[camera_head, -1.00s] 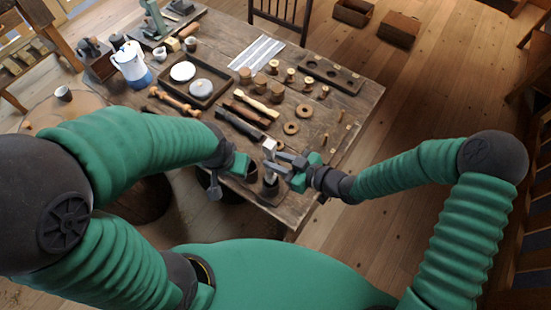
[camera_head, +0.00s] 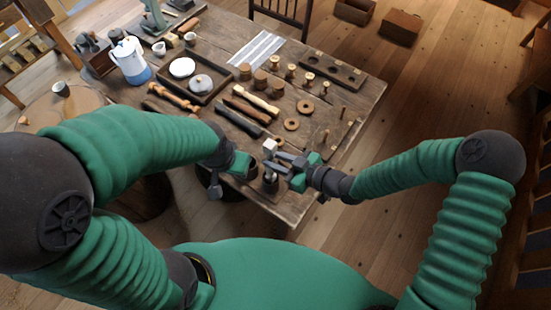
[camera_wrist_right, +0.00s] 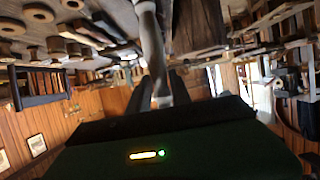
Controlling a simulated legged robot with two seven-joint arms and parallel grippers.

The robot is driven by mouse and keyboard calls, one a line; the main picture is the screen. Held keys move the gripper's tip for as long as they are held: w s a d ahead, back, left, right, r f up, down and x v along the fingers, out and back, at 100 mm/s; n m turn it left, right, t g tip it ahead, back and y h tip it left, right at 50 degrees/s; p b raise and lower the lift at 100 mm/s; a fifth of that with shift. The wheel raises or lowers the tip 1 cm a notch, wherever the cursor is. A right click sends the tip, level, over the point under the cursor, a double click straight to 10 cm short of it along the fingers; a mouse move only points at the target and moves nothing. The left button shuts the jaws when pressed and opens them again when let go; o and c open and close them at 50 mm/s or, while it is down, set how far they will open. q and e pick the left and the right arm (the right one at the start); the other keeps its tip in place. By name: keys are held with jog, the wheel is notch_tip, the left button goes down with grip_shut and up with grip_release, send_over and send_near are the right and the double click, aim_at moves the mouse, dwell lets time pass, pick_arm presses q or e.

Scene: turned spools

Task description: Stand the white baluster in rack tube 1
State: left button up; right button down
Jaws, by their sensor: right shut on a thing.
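The white baluster (camera_head: 270,146) is upright near the table's front corner, its pale square end on top. My right gripper (camera_head: 276,158) is shut on it from the right. In the right wrist view the baluster (camera_wrist_right: 152,45) runs between the two dark fingers (camera_wrist_right: 156,100). Its lower end is above or in a dark rack tube (camera_head: 270,187); I cannot tell which. Another dark tube opening shows just left of it, partly behind my left gripper (camera_head: 240,165). The left fingertips are hidden, so its opening cannot be judged. The tube numbers are not readable.
The wooden table (camera_head: 335,100) holds a dark turned piece (camera_head: 238,122), a pale one (camera_head: 257,101), wooden rings (camera_head: 291,124) and several spools (camera_head: 277,89). A tray (camera_head: 205,93) with white round pieces and a white-blue pot (camera_head: 129,62) stand farther back. The right front edge holds small pegs.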

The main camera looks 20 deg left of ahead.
jog(key=shift+f+b, duration=1.15)
jog(key=shift+f, duration=0.35)
jog(key=c, duration=1.1)
grip_release()
jog(key=v, duration=1.7)
jog(key=shift+a, duration=0.1)
